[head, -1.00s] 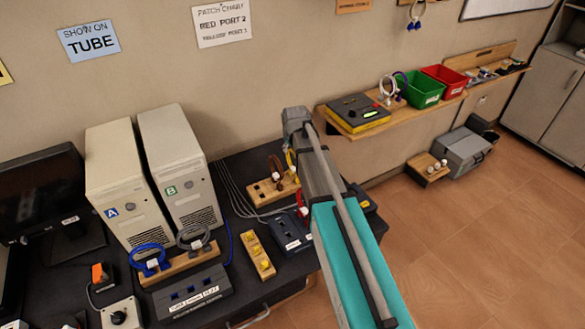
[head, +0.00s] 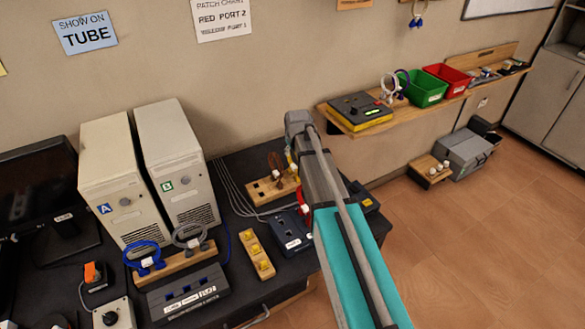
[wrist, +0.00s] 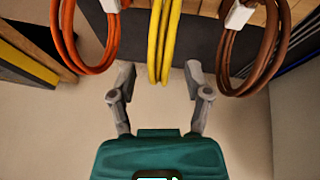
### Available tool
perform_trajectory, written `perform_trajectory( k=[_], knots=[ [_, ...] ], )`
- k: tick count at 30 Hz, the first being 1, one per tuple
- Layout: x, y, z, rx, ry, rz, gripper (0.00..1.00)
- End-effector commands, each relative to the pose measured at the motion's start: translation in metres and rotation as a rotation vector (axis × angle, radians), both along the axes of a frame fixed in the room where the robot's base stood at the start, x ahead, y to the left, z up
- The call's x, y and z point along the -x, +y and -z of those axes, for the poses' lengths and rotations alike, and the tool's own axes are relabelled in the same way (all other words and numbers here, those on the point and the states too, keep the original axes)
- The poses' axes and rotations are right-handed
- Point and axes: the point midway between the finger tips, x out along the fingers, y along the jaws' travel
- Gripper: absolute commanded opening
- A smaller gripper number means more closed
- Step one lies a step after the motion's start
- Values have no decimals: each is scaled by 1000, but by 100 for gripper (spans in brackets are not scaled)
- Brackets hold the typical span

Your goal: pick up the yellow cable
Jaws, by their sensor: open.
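The yellow cable (wrist: 163,40) hangs as a coil from a wooden rack in the wrist view, with its top cut off by the frame. My gripper (wrist: 160,76) is open, its two fingers spread to either side of the coil's lower end. The coil's lower end lies between the fingertips in the picture; I cannot tell the depth, and neither finger visibly touches it. In the head view only a yellow sliver of the cable (head: 291,163) shows, and my arm hides the gripper.
An orange-red cable (wrist: 84,45) hangs left of the yellow one and a brown cable (wrist: 255,45) right, both close to the fingers. The wooden rack (head: 262,190) stands on a dark table. Computer towers (head: 176,165) stand to its left.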

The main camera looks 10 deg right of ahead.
Motion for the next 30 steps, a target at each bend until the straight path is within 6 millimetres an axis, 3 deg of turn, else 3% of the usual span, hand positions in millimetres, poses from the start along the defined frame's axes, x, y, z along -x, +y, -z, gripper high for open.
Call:
perform_trajectory(
  k=[23,30],
  knots=[
    [-3,-1,7,0,0,0,63],
    [-3,-1,7,1,0,0,19]
  ],
)
